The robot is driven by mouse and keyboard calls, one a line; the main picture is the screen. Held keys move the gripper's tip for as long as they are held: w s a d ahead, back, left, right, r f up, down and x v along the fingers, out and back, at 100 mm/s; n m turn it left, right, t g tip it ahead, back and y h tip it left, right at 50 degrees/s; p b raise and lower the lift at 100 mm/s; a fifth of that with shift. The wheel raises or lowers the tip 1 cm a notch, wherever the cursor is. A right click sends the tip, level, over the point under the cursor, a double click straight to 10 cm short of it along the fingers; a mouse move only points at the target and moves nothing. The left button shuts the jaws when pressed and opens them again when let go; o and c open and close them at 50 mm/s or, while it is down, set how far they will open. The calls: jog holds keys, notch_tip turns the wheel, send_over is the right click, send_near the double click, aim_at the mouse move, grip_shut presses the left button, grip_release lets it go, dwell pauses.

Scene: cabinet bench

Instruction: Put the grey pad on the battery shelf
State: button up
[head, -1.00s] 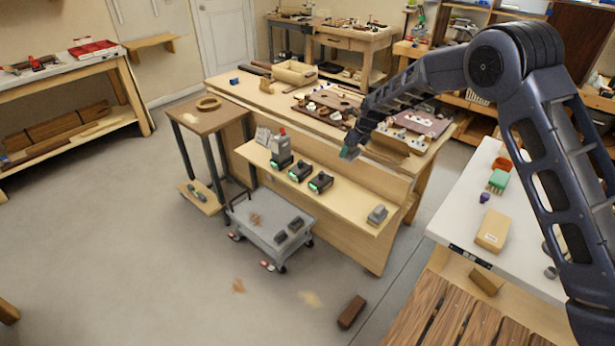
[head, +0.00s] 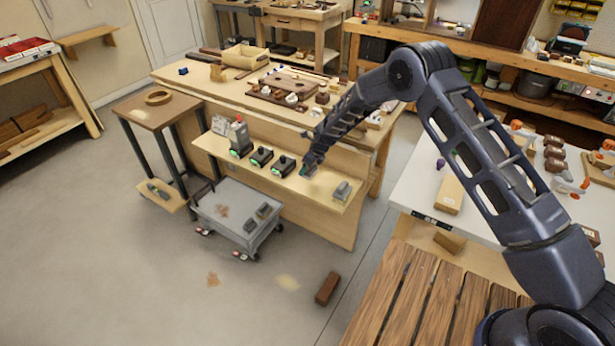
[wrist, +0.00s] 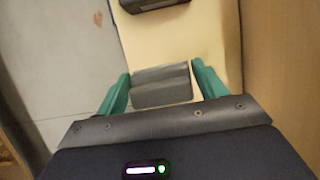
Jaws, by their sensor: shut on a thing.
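My gripper (head: 307,172) is low over the front shelf of the bench, between the rightmost dark charger and the grey block at the shelf's right end. In the wrist view its teal fingers (wrist: 160,92) stand on either side of the grey pad (wrist: 162,88), shut on it. The pad is a grey block with a line across its top. The battery shelf (head: 318,192) is a pale wooden ledge; it also shows under the pad in the wrist view (wrist: 200,40). I cannot tell whether the pad touches the shelf.
Dark chargers with green lights (head: 283,166) stand left of my gripper; one shows at the top of the wrist view (wrist: 153,3). A grey block (head: 342,191) sits at the right end. The bench panel (wrist: 275,70) rises behind. A grey cart (head: 225,222) stands below.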

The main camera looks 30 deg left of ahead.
aim_at(308, 174)
jog(key=shift+f, duration=2.95)
jog(key=o, duration=1)
jog(key=shift+f, duration=0.15)
jog(key=shift+d+r, duration=0.15)
jog(key=shift+r, duration=0.55)
jog(key=v, duration=1.1)
jog(key=shift+d+f, duration=0.1)
